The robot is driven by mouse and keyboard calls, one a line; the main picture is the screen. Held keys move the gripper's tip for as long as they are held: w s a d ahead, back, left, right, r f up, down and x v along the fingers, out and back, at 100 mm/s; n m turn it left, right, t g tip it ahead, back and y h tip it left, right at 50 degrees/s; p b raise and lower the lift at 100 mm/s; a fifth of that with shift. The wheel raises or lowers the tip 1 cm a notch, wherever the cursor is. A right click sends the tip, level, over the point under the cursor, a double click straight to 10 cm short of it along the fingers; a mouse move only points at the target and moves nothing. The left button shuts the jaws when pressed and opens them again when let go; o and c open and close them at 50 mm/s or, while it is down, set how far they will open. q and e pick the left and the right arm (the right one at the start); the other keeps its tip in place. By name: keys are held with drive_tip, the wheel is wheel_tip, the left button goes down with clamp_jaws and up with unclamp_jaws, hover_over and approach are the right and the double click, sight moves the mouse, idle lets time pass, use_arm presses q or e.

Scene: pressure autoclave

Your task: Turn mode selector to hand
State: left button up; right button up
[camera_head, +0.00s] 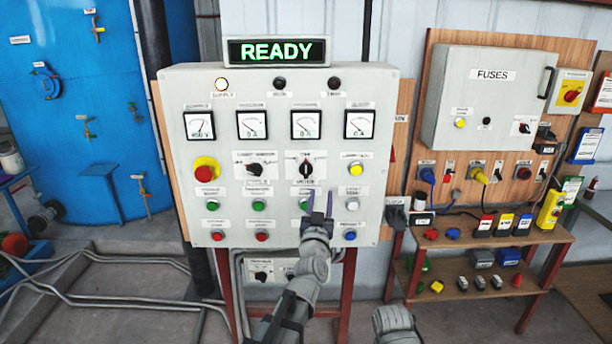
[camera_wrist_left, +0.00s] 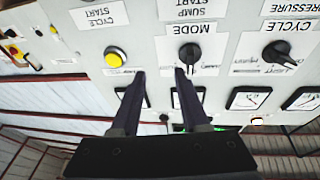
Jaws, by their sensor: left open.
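The mode selector (camera_head: 305,168) is a black rotary knob on a white label plate, in the middle of the grey control panel. In the left wrist view, which is upside down, the mode selector (camera_wrist_left: 189,58) stands by its MODE label, its bar roughly upright in the picture. My left gripper (camera_head: 319,194) is open and empty in front of the panel, a little below the knob in the head view. In the wrist view the left gripper (camera_wrist_left: 160,73) has one fingertip overlapping the knob's edge; I cannot tell whether they touch. My right gripper is out of view.
A second black selector (camera_head: 255,169) is left of the mode knob and a yellow button (camera_head: 356,169) right of it. A red emergency stop (camera_head: 205,172) is farther left. Coloured buttons fill the rows below. Gauges (camera_head: 305,125) and a READY display (camera_head: 277,51) are above.

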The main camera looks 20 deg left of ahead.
sight(306, 168)
use_arm(q)
drive_tip(key=shift+w+a+r+n+t+y+p, duration=0.1)
drive_tip(key=shift+w+a+r+n+y+p, duration=0.35)
drive_tip(key=shift+w+a+r, duration=0.5)
drive_tip(key=shift+w+a+r+n+t+y+p, duration=0.1)
drive_tip(key=shift+w+a+r+n+y+p, duration=0.2)
drive_tip(key=shift+w+a+r+y+p, duration=0.55)
drive_tip(key=shift+w+a+r+n+t+y+p, duration=0.15)
drive_tip(key=shift+w+a+r+n+y, duration=0.2)
drive_tip(key=shift+w+a+r, duration=0.65)
drive_tip(key=shift+w+a+f, duration=0.1)
drive_tip(key=shift+w+f, duration=0.15)
drive_tip(key=shift+f, duration=0.05)
clamp_jaws()
